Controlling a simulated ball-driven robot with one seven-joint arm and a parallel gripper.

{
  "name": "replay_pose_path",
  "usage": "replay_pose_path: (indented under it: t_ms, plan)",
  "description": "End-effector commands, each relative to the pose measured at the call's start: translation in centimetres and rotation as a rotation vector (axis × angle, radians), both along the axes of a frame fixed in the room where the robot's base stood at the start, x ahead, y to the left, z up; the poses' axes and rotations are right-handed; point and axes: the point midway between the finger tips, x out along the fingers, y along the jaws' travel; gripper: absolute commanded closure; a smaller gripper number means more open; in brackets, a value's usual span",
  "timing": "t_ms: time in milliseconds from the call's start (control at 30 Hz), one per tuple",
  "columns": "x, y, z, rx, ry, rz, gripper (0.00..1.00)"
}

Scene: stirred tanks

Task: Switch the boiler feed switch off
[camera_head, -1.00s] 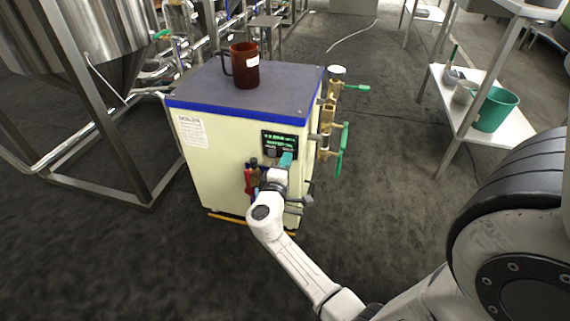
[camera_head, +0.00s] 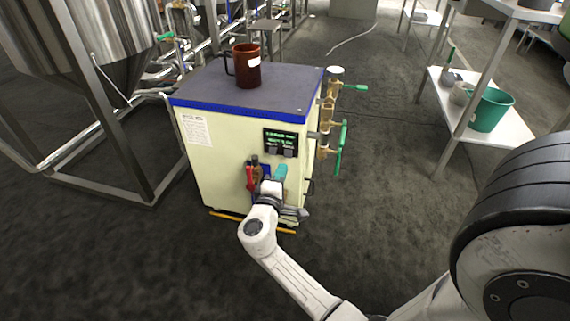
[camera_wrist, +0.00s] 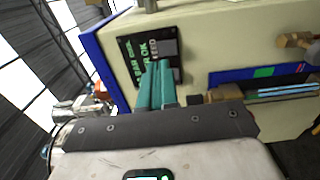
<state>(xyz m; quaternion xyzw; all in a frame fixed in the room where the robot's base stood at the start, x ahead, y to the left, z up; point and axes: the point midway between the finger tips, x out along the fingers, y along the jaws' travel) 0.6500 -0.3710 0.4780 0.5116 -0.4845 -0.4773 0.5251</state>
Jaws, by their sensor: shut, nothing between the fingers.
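The boiler is a cream cabinet (camera_head: 225,175) with a blue top edge, standing ahead in the head view. Its black control panel (camera_head: 280,142) has green lit text and grey switches along its lower part. In the wrist view the panel (camera_wrist: 130,47) reads partly "FEED" near a grey switch (camera_wrist: 168,47); the switch's on or off position cannot be told. My gripper (camera_head: 281,168) has teal fingers, closed together and empty, just below the panel in the head view. In the wrist view the gripper (camera_wrist: 158,68) overlaps the panel's edge; contact cannot be told.
A brown mug (camera_head: 246,66) stands on the boiler top. A red-handled part (camera_head: 250,176) sits left of my gripper, and green-handled valves (camera_head: 341,146) stick out on the right side. A steel tank frame stands left; a shelf with a green bucket (camera_head: 491,109) stands right.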

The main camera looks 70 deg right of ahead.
Motion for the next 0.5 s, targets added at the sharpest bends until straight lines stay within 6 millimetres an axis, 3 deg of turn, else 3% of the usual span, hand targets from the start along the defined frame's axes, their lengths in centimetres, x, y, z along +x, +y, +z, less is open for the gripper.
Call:
replay_pose_path:
  t_ms: [300,500]
  plan:
    - [-0.3,5.5,0.1,0.002,0.003,0.006,1.00]
    - [-0.4,7.0,0.0,0.001,0.003,0.003,1.00]
